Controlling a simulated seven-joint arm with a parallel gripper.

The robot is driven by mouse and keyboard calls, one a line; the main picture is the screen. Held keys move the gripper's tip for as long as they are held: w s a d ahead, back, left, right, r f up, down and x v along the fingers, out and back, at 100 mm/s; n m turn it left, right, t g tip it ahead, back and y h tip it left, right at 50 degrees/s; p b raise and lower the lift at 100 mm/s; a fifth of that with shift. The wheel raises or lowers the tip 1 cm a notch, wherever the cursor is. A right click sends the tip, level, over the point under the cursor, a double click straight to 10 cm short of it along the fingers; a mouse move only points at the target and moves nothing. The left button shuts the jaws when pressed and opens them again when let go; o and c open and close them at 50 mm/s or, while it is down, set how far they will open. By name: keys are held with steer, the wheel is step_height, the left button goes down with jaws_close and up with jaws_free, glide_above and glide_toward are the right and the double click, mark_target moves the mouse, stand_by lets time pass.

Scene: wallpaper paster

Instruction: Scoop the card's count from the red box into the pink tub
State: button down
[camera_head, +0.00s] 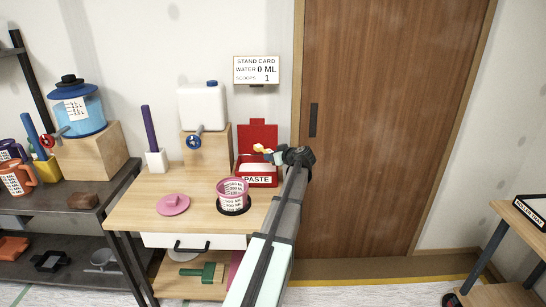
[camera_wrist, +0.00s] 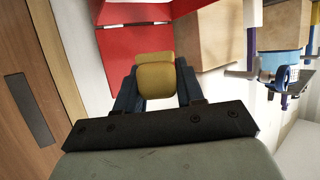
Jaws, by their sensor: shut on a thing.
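The stand card (camera_head: 256,70) on the wall reads water 0 ML, scoops 1. The red box (camera_head: 257,180), labelled PASTE, stands open at the table's back right, its red lid raised and white stuff inside. My gripper (camera_head: 274,156) is over the box's right side, shut on a yellow scoop (camera_head: 263,148). In the wrist view the scoop's yellow part (camera_wrist: 156,78) sits between the fingers, before the red lid. Whether the scoop holds anything cannot be told. The pink tub (camera_head: 232,189), with printed measure marks, stands upright on a black ring in front of the box.
A pink lid (camera_head: 173,205) lies left of the tub. A purple stick stands in a white holder (camera_head: 157,160). A brown door is at right.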

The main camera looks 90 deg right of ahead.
steer(key=shift+w, duration=0.2)
steer(key=w+a+n+t+y, duration=0.1)
steer(key=w+a, duration=0.3)
steer(key=a, duration=0.5)
steer(key=w+a+n, duration=0.1)
steer(key=w+a, duration=0.3)
steer(key=a, duration=0.4)
steer(key=f+m+t, duration=0.1)
steer(key=m+t, duration=0.1)
steer(key=m, duration=0.5)
steer(key=s+f+m+t, duration=0.1)
steer(key=f+m+t, duration=0.1)
steer(key=m, duration=0.5)
steer(key=d+f+m+t, duration=0.1)
steer(key=m+t, duration=0.3)
steer(key=m, duration=0.4)
steer(key=shift+s+f+y, duration=0.2)
steer(key=shift+f+y, duration=0.1)
steer(key=shift+y, duration=0.1)
